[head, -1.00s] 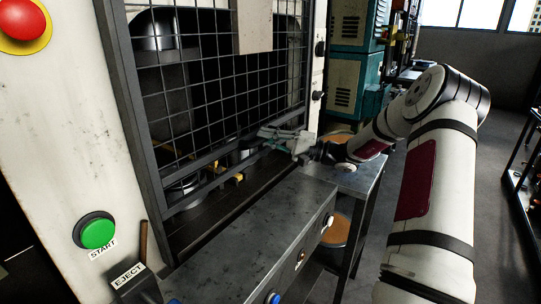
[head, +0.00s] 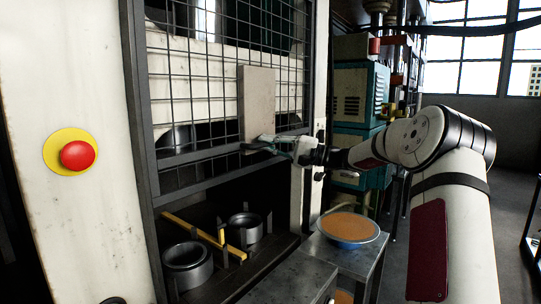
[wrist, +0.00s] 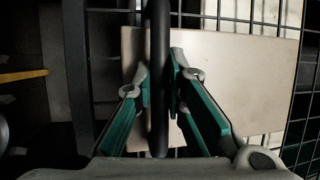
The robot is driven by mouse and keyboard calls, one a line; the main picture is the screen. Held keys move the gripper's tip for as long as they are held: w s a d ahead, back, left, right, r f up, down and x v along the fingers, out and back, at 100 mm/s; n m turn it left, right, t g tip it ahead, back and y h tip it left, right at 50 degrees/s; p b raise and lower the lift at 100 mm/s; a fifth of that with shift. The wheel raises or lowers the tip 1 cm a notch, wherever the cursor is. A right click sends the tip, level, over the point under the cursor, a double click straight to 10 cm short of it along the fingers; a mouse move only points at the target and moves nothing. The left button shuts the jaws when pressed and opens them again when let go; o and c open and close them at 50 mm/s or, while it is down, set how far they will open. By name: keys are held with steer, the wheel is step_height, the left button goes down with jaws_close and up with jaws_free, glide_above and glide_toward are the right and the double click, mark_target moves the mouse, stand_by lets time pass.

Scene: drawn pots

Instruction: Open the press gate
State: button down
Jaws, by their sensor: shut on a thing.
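The press gate (head: 205,95) is a dark wire-mesh panel with a pale plate (head: 258,90) on it. Its lower edge stands clear above the press bed, leaving a gap below. My gripper (head: 256,145) is at the lower part of the gate, just below the plate. In the wrist view its green-sided fingers (wrist: 160,85) are closed around a dark bar (wrist: 158,30) of the gate, with the plate behind. The fingertips' contact is partly hidden by the bar.
Inside the press lie two dark round dies (head: 187,265) and a yellow bar (head: 205,236). A blue-rimmed bowl of orange-brown material (head: 349,228) stands on a metal side table at right. A red stop button (head: 77,155) is on the left column.

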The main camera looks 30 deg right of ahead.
steer(key=shift+r, duration=0.3)
steer(key=c, duration=1.6)
jaws_free()
steer(key=v, duration=1.2)
steer(key=shift+f, duration=0.15)
